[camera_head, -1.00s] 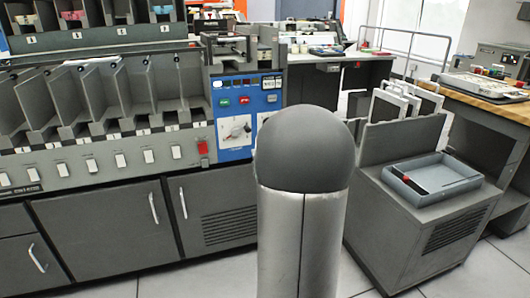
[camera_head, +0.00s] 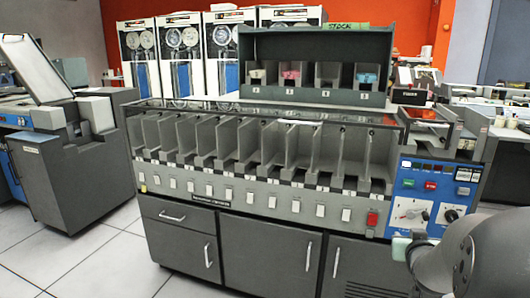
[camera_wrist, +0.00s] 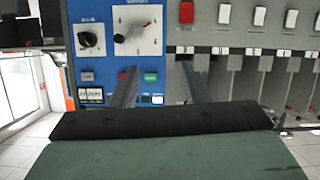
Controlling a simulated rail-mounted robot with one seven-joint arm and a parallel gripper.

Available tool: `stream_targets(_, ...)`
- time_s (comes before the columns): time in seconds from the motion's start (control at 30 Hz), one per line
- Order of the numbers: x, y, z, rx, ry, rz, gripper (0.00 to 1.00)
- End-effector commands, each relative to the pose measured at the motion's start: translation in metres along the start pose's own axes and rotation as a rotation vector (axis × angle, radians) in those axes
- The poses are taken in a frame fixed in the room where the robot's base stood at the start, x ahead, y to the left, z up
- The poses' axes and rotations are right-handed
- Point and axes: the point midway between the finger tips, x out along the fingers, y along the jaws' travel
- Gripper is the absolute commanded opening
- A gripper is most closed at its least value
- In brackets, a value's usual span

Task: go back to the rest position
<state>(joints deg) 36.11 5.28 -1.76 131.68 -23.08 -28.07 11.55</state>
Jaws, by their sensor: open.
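My gripper (camera_wrist: 156,72) shows in the wrist view with its two grey fingers apart and nothing visible between them. Its dark and green body fills the bottom of that view. Beyond the fingers is the sorter's blue control panel (camera_wrist: 72,72), which appears upside down, with dials and buttons. In the head view my grey arm enters at the lower right, in front of the same blue panel (camera_head: 408,184). A small pale green part shows at the arm's left side; the fingers cannot be made out there. No loose task object shows.
The long grey card sorter (camera_head: 258,200) with several pockets fills the middle. Another machine (camera_head: 75,190) stands at the left, with bare floor (camera_head: 110,262) between. White tape cabinets (camera_head: 183,60) stand behind.

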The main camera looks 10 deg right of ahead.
Motion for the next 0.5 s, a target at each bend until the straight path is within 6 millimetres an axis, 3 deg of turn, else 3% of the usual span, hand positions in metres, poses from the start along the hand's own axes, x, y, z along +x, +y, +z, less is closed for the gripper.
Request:
stream_targets(0.03, -0.028, -0.024, -0.037, -0.012, -0.077, -0.023, 0.41)
stream_targets(0.17, -0.085, -0.074, -0.054, -0.048, -0.304, -0.073, 0.41)
stream_targets(0.27, -0.14, -0.108, -0.063, -0.088, -0.483, -0.123, 0.41)
stream_targets(0.4, -0.23, -0.145, -0.075, -0.166, -0.733, -0.211, 0.41)
stream_targets(0.5, -0.293, -0.161, -0.08, -0.229, -0.895, -0.273, 0.41)
